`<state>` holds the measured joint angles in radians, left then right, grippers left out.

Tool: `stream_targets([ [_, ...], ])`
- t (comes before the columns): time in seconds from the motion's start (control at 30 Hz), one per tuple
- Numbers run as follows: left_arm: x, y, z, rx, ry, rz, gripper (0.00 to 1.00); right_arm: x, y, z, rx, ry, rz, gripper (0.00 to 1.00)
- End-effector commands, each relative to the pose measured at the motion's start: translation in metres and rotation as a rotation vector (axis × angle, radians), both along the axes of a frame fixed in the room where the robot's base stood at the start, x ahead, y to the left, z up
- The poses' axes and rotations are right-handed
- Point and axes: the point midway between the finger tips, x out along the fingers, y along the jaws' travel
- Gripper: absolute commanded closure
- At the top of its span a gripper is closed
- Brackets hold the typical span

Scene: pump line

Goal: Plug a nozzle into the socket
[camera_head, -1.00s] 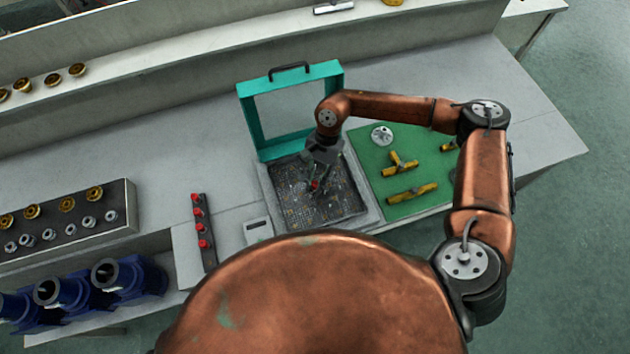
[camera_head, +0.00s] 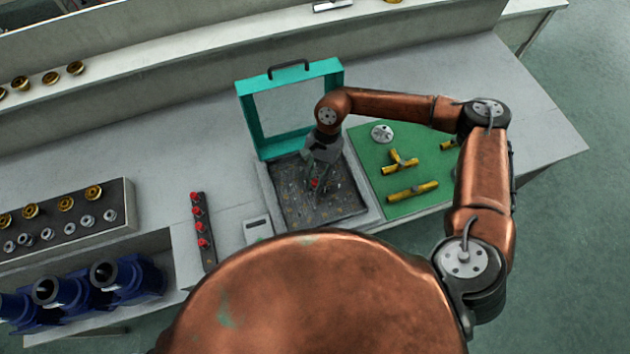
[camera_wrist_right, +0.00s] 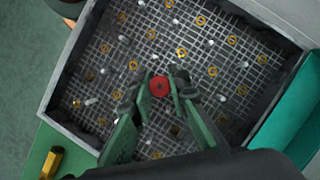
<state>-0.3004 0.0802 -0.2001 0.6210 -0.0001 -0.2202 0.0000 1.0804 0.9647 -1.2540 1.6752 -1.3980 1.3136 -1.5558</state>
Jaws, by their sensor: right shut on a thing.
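My right gripper (camera_head: 316,184) is over the meshed board (camera_head: 345,210) in the open case. In the wrist view the right gripper (camera_wrist_right: 159,88) has its green fingers shut on a small red-topped nozzle (camera_wrist_right: 160,86). Its red top also shows between the fingers in the head view. The board (camera_wrist_right: 200,120) carries scattered gold rings and small pale pegs, which may be sockets. The nozzle's lower end is hidden, so I cannot tell whether it is in a socket or above the mesh. My left gripper is not in view.
The teal case lid (camera_head: 250,112) stands open behind the board. A green mat (camera_head: 392,207) with yellow pipe fittings (camera_head: 412,191) lies to the right. A dark strip with several red pieces (camera_head: 203,228) lies left, beyond a small pale box (camera_head: 257,229). The bench behind is mostly clear.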

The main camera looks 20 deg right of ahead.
Motion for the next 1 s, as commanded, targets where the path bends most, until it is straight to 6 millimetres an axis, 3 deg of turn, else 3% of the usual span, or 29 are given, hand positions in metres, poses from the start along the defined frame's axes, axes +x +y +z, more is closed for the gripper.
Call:
stream_targets([
  [0.97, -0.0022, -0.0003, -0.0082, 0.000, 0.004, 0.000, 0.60, 0.0000, -0.0001, -0.0071, 0.000, 0.000, 0.000, 1.00],
  [1.0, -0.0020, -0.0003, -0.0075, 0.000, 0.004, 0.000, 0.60, 0.0000, -0.0002, -0.0064, 0.000, 0.000, 0.000, 0.81],
])
